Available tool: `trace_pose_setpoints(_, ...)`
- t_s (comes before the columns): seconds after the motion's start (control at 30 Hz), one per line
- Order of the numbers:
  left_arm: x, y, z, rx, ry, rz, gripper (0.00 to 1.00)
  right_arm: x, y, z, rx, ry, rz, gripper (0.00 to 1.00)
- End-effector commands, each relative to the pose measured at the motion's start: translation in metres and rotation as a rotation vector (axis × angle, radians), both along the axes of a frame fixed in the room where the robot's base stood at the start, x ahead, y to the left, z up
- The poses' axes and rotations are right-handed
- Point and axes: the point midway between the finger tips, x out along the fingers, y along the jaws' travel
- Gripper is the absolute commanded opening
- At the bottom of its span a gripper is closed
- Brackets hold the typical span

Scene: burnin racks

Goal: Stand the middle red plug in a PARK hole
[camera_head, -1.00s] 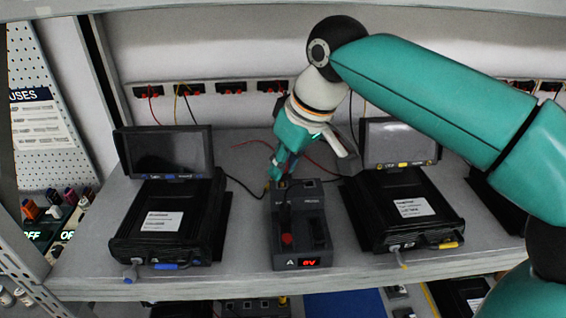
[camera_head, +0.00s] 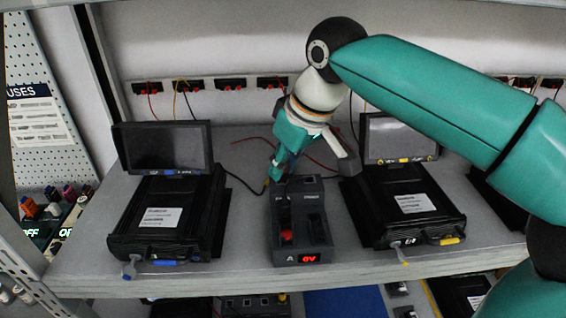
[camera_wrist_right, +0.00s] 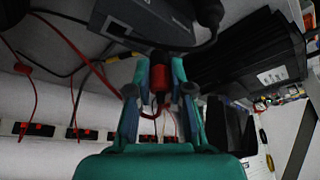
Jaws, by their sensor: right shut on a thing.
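My right gripper (camera_head: 276,172) is at the back left edge of a dark box (camera_head: 312,252) with a lit red display and the letter A. In the right wrist view its two fingers (camera_wrist_right: 160,88) are shut on a red plug (camera_wrist_right: 159,84), with a red lead near it. The plug is close to the box (camera_wrist_right: 135,18), which shows at the top of that view. In the head view the fingers hide most of the plug, and I cannot tell if it touches the box. The PARK holes are too small to make out. My left gripper is not in view.
Black units with screens stand left (camera_head: 162,225) and right (camera_head: 408,210) of the box on the grey shelf (camera_head: 245,262). Red sockets (camera_head: 230,85) line the back wall. Loose red and black leads cross the shelf behind the box. A black plug (camera_wrist_right: 208,12) shows near the box.

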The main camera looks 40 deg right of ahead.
Motion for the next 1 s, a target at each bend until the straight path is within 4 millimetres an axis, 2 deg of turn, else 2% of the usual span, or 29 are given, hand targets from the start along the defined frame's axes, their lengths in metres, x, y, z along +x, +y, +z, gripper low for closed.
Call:
trace_pose_setpoints(0.53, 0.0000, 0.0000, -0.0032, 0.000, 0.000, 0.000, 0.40, 0.0002, -0.0001, -0.0046, 0.000, -0.002, 0.000, 0.00)
trace_pose_setpoints(0.57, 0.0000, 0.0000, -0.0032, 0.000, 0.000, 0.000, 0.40, 0.0002, -0.0001, -0.0046, 0.000, -0.002, 0.000, 0.22)
trace_pose_setpoints(0.73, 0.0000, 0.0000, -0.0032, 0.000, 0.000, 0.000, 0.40, 0.0001, 0.0000, -0.0046, 0.000, -0.002, 0.000, 0.49)
trace_pose_setpoints(0.93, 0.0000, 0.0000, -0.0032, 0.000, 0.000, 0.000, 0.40, 0.0001, 0.0000, -0.0048, 0.000, -0.001, 0.000, 0.49)
trace_pose_setpoints(0.97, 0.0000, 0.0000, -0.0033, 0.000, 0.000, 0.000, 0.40, 0.0002, 0.0000, -0.0049, 0.000, -0.001, 0.000, 0.51)
trace_pose_setpoints(1.0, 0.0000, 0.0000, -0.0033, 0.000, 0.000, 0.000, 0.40, 0.0001, 0.0001, -0.0049, 0.000, -0.001, 0.000, 0.58)
